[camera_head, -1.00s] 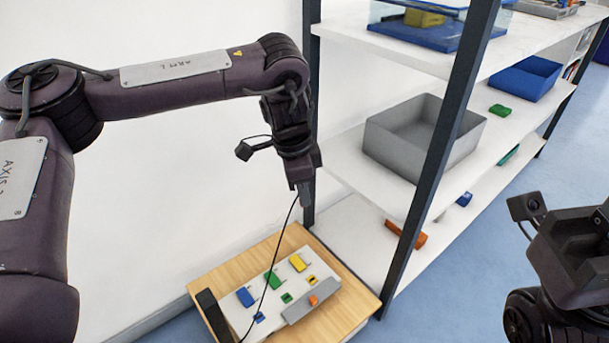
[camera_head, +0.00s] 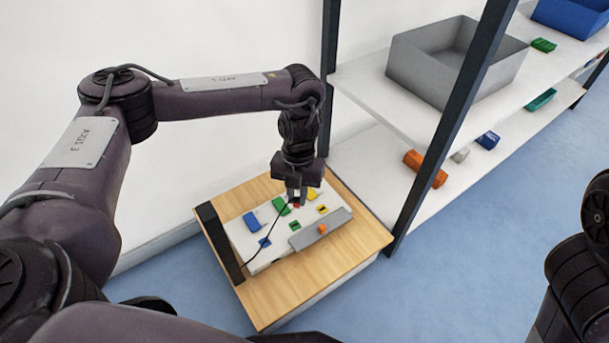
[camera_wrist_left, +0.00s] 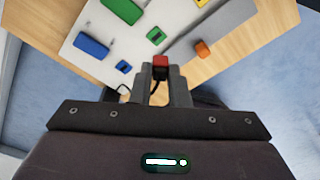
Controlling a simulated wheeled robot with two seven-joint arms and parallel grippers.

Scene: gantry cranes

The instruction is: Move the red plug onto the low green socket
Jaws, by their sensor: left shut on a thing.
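The red plug (camera_wrist_left: 160,61) is between the fingers of my left gripper (camera_wrist_left: 160,76), which is shut on it. In the head view the left gripper (camera_head: 296,199) points down over the white board (camera_head: 257,262), and only a bit of the red plug (camera_head: 296,205) shows. A thin black cable runs from near the gripper to the board's left side. The low green socket (camera_head: 295,226) is a small green block with a dark slot. In the left wrist view the low green socket (camera_wrist_left: 156,36) lies just beyond the plug; their gap in height is unclear.
Larger blue (camera_head: 251,221), green (camera_head: 280,206) and yellow (camera_head: 312,194) blocks stand on the board, with small blue (camera_head: 265,242) and yellow (camera_head: 322,209) sockets. An orange piece (camera_head: 322,229) is by a grey plate (camera_head: 306,239). A shelf post (camera_head: 455,125) rises right of the wooden table (camera_head: 270,300).

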